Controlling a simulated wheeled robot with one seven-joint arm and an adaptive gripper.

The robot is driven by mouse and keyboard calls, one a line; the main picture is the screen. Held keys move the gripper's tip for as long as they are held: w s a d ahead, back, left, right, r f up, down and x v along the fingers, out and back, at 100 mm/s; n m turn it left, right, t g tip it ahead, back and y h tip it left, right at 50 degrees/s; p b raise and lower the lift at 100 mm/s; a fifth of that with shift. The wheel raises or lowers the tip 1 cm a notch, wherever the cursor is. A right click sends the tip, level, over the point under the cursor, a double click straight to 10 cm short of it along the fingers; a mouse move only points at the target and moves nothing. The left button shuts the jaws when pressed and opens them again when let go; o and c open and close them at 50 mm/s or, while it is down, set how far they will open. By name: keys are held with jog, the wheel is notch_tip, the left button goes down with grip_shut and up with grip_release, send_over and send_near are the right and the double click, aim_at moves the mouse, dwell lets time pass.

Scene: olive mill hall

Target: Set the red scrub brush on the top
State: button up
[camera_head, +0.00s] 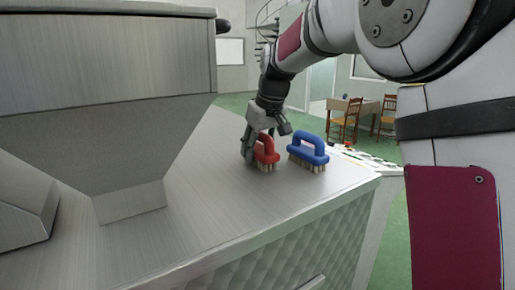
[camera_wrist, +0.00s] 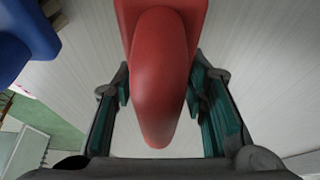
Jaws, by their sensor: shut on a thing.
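The red scrub brush (camera_head: 266,150) has pale bristles and is upright on the grey metal top (camera_head: 215,190), or very close above it; I cannot tell if the bristles touch. My gripper (camera_head: 262,140) is around its handle from above and shut on it. In the wrist view the red handle (camera_wrist: 160,75) fills the middle, between the teal-padded fingers of my gripper (camera_wrist: 163,105). Part of the brush is hidden behind a finger in the head view.
A blue scrub brush (camera_head: 309,150) stands just right of the red one; it also shows in the wrist view (camera_wrist: 25,40). A large metal hopper (camera_head: 100,100) rises at the left. The top's front area is clear. A wooden table (camera_head: 350,106) and chairs stand far behind.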

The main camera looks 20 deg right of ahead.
jog(key=shift+f, duration=0.1)
jog(key=o, duration=1.2)
